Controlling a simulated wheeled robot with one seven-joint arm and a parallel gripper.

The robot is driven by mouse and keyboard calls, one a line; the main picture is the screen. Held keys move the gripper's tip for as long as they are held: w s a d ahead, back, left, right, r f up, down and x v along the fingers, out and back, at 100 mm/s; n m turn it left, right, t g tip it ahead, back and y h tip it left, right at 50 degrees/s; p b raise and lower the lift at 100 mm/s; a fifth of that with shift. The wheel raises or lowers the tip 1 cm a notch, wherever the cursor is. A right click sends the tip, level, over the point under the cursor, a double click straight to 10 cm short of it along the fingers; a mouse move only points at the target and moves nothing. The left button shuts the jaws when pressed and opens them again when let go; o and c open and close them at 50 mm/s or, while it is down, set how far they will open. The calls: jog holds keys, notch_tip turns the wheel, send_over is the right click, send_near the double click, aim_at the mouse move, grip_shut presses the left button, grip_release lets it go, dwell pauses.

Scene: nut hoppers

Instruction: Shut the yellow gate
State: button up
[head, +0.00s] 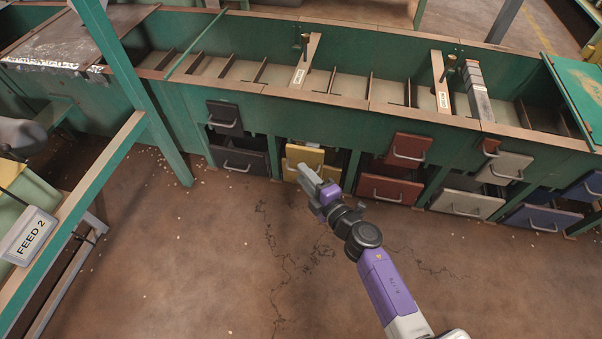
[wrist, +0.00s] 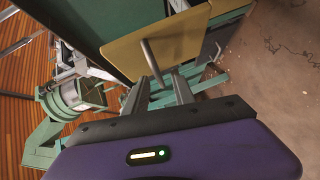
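The yellow gate (head: 305,156) is on the front of the green hopper bench, left of the red gates. A dark gap with something pale shows above its top edge. My gripper (head: 306,173) is in front of it and hides part of its lower area. In the wrist view the yellow gate (wrist: 165,38) fills the upper middle, with a grey bar handle (wrist: 151,62) standing out from it. My gripper's two fingers (wrist: 158,92) are apart, with the handle's near end between them. I cannot tell whether either finger touches the handle.
Dark grey gates (head: 224,118) are to the left; red gates (head: 392,188), beige gates (head: 467,204) and blue gates (head: 541,217) are to the right. A green post (head: 135,90) and a FEED 2 sign (head: 28,236) stand at left. The brown floor in front is mostly clear.

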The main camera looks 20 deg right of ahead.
jog(key=shift+x, duration=1.1)
grip_shut()
dwell(0.7)
